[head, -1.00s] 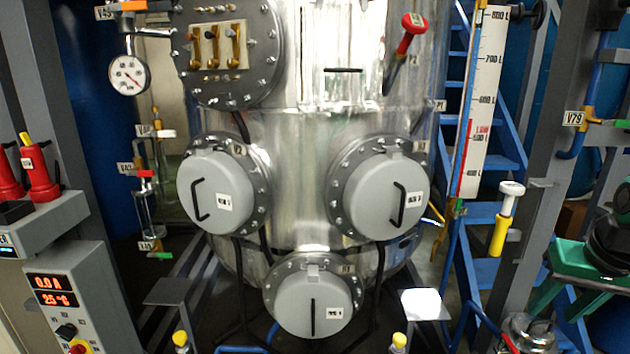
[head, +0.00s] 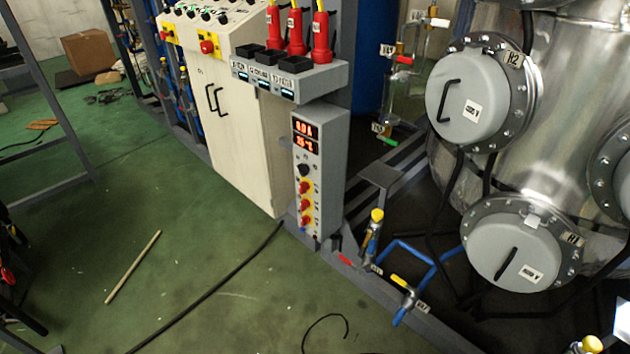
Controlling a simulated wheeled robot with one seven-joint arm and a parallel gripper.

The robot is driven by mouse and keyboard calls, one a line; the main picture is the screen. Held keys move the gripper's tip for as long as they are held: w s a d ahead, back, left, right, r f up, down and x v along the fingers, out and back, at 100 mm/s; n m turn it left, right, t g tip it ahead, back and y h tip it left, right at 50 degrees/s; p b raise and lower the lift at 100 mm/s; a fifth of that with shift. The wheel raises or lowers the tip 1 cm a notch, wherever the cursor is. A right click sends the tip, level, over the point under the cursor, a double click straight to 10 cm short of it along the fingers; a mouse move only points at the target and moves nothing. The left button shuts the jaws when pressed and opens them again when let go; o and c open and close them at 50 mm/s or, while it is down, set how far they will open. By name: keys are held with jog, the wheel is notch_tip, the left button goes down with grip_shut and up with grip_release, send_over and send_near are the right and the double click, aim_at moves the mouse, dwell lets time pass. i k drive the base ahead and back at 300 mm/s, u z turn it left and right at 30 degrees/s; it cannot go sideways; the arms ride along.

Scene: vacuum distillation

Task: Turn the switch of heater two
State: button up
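The narrow grey control box (head: 318,170) stands at the middle of the head view, beside the cream cabinet. It has two lit red displays (head: 306,137), a black knob (head: 304,169) and several switches below. The round grey heater cover tagged H2 (head: 466,98) is on the steel vessel at the upper right. My gripper is not in view.
A cream cabinet (head: 235,135) with a sloped panel stands left of the box. Red capped fittings (head: 320,38) sit above it. Blue pipes with yellow valves (head: 407,285) are low at right. Green floor (head: 210,275) is mostly open in front, with a wooden stick (head: 133,266) and black cables.

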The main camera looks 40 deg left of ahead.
aim_at(304, 203)
jog(key=u, duration=1.55)
